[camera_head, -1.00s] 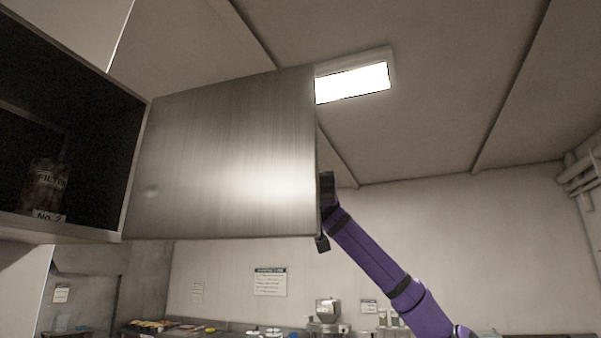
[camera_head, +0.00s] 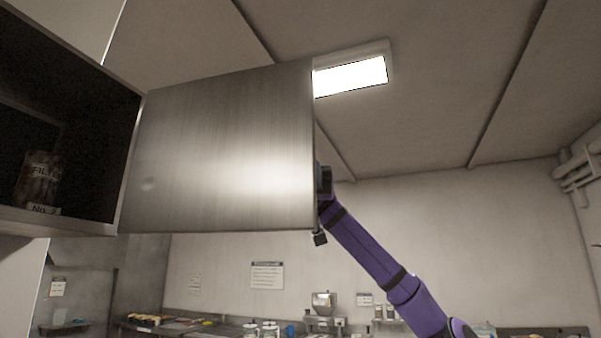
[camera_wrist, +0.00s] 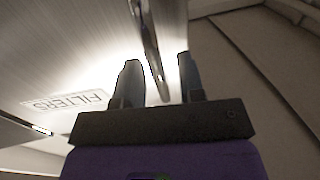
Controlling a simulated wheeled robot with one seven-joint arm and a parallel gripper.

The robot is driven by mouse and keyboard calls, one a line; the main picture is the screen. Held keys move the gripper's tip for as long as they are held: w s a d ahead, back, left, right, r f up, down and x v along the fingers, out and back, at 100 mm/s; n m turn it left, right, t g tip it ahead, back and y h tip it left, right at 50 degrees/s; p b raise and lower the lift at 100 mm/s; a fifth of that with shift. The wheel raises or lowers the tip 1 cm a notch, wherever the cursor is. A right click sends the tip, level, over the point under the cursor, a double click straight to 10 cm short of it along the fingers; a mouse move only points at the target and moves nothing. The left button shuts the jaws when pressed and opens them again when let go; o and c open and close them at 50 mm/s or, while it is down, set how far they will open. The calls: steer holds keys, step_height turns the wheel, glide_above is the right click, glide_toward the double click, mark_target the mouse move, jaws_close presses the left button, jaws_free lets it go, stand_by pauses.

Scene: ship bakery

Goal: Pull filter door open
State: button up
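The filter door (camera_head: 225,150) is a brushed-metal panel standing swung out from the cabinet in the head view. Its front faces away, so its handle is hidden there. My gripper (camera_head: 322,190) is at the door's free right edge, partly hidden behind it. In the wrist view, the door's front (camera_wrist: 60,50) carries an upside-down "FILTERS" label (camera_wrist: 65,101). A metal handle bar (camera_wrist: 150,45) runs between the two fingers of my gripper (camera_wrist: 160,78). The fingers stand apart, one each side of the bar, with visible gaps.
The dark open cabinet (camera_head: 95,228) at left holds a jar labelled as filter (camera_head: 40,180), with a "No. 2" tag below. A counter with bakery items (camera_head: 180,327) lies low at the back.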

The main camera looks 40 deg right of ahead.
steer(key=v, duration=1)
steer(key=shift+w+d, duration=0.2)
steer(key=shift+w, duration=0.05)
